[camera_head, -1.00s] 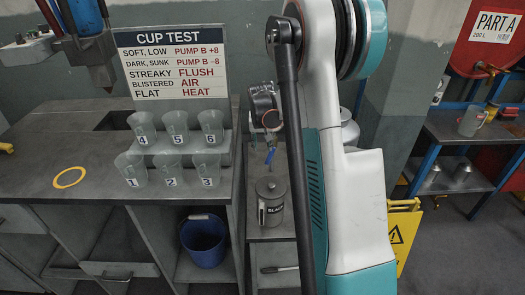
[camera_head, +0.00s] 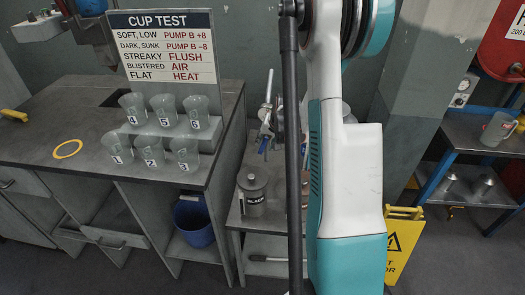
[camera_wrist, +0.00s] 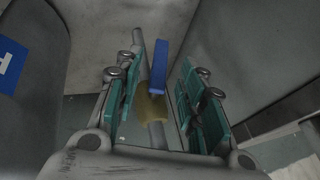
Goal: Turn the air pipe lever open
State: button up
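The air pipe lever is blue and shows in the head view (camera_head: 264,143), low on the grey upright pipe (camera_head: 268,95) behind the small bench. In the wrist view the blue lever (camera_wrist: 158,68) stands beside the pipe (camera_wrist: 140,50), above a brass-coloured valve body (camera_wrist: 152,106). My gripper (camera_wrist: 160,88) is open, with its green-padded fingers apart on the left and right of the lever and valve. I see a gap on both sides of the lever.
A lidded dark pot (camera_head: 252,195) stands on the small bench just below the lever. Several numbered cups (camera_head: 152,150) stand on the counter to the left. A yellow floor sign (camera_head: 402,240) stands to the right of my arm, before a side table (camera_head: 470,150).

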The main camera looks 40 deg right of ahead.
aim_at(263, 147)
jog(key=b+x, duration=0.1)
jog(key=x, duration=0.5)
jog(key=shift+w+f+b, duration=0.15)
jog(key=shift+f+b, duration=0.05)
jog(key=shift+b, duration=0.2)
grip_shut()
